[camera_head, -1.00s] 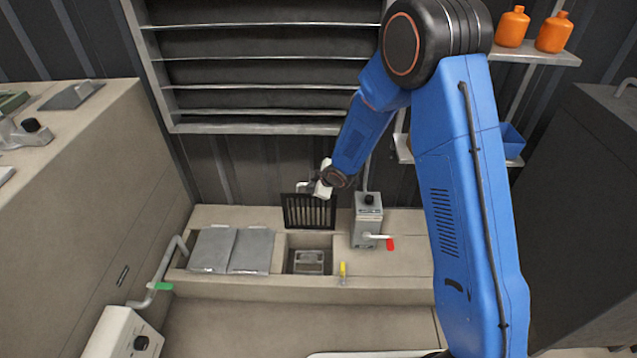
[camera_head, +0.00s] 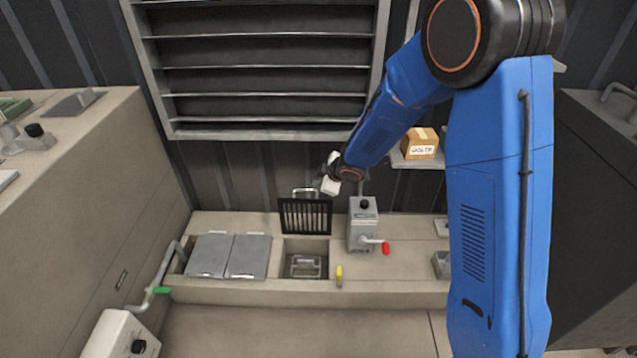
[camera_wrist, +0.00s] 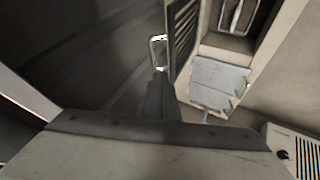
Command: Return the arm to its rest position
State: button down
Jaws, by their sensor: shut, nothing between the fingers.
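My arm is blue with black joints and bends down from the upper right of the head view. My gripper (camera_head: 325,182) has a white wrist and dark fingers, small and partly turned away. It is shut and empty, just above and right of the handle of an upright black grate (camera_head: 305,217). In the wrist view, my gripper (camera_wrist: 160,88) points towards the grate (camera_wrist: 183,35) and its pale loop handle (camera_wrist: 157,52). A small gap seems to show between fingertips and handle.
A grey box with a red-tipped lever (camera_head: 362,222) stands right of the grate. An open square well (camera_head: 304,246) and two grey lids (camera_head: 228,255) are in the counter. A slatted wall panel (camera_head: 260,85) is behind. A cardboard box (camera_head: 420,143) sits on a shelf beside my arm.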

jog(key=s+d+r+m+t+h, duration=0.1)
jog(key=s+d+r+m+h, duration=0.4)
jog(key=d+r, duration=0.55)
jog(key=s+d+r+m+t+h, duration=0.1)
jog(key=s+d+r+m, duration=0.2)
jog(key=s+d+r, duration=0.55)
jog(key=s+d+r+m+g, duration=0.2)
jog(key=s+d+r+m, duration=0.3)
jog(key=s+d, duration=0.65)
jog(key=s+a+m+g+y, duration=0.1)
jog(key=s+a+m, duration=0.1)
jog(key=s, duration=1.5)
jog(key=shift+m+g, duration=0.3)
jog(key=shift+m, duration=0.3)
